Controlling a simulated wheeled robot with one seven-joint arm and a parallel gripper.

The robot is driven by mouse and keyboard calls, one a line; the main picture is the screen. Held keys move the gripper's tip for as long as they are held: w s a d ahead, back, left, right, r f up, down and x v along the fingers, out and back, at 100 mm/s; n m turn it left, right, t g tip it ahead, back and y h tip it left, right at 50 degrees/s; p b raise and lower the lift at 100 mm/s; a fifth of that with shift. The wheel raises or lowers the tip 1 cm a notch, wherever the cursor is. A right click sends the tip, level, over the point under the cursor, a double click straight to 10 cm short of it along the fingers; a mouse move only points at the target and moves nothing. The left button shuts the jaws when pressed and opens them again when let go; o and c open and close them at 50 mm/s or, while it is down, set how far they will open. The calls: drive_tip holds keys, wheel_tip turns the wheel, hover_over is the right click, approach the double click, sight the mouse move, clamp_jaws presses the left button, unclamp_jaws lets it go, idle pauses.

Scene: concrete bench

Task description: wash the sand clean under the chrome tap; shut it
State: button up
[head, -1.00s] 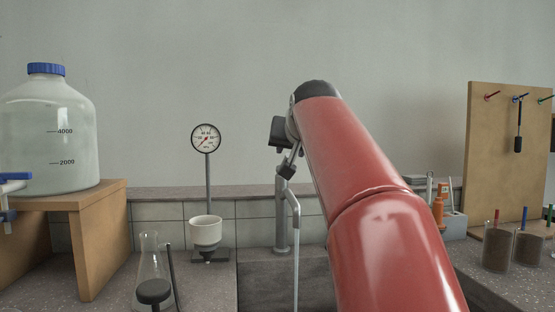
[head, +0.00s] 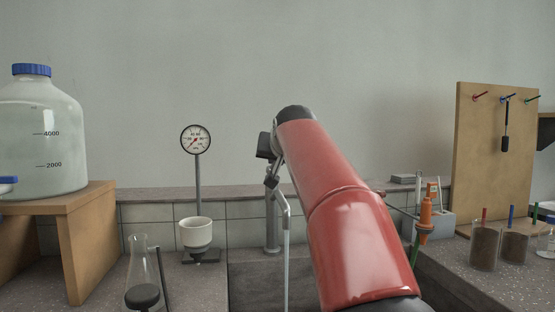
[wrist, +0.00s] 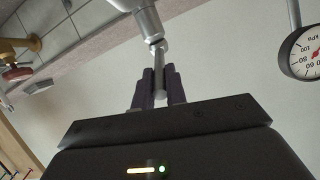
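The chrome tap (head: 272,220) stands at the back of the sink, left of my arm. A thin pale stream of water (head: 286,268) falls from its spout. My gripper (head: 270,165) is at the top of the tap, partly hidden by my red arm. In the wrist view my gripper's two dark fingers (wrist: 159,88) are close together on either side of the tap's thin metal lever (wrist: 158,62), which seems to fill the gap. Two glass beakers with brown contents, perhaps sand, stand at the right: one beaker (head: 485,247) and another beaker (head: 514,247). The sink's inside is mostly hidden.
A large bottle (head: 40,140) sits on a wooden stand (head: 88,235). A pegboard (head: 485,150) is at right. A red-handled valve (wrist: 17,73) shows in the wrist view.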

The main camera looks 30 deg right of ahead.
clamp_jaws()
drive_tip(key=b, duration=0.1)
drive_tip(key=f+b, duration=0.1)
drive_tip(key=b, duration=0.1)
drive_tip(key=shift+s+a+f+t, duration=0.15)
drive_tip(key=shift+f+t, duration=0.1)
drive_tip(key=shift+t, duration=0.15)
drive_tip(key=t+b, duration=0.1)
drive_tip(key=b, duration=0.2)
drive_tip(key=f+b, duration=0.1)
drive_tip(key=b, duration=0.2)
drive_tip(key=shift+s+f+t+h, duration=0.25)
drive_tip(key=shift+f+t+h, duration=0.05)
drive_tip(key=shift+t+h, duration=0.1)
drive_tip(key=shift+s+f+t+b, duration=0.15)
drive_tip(key=shift+t+b, duration=0.35)
drive_tip(key=shift+b, duration=0.65)
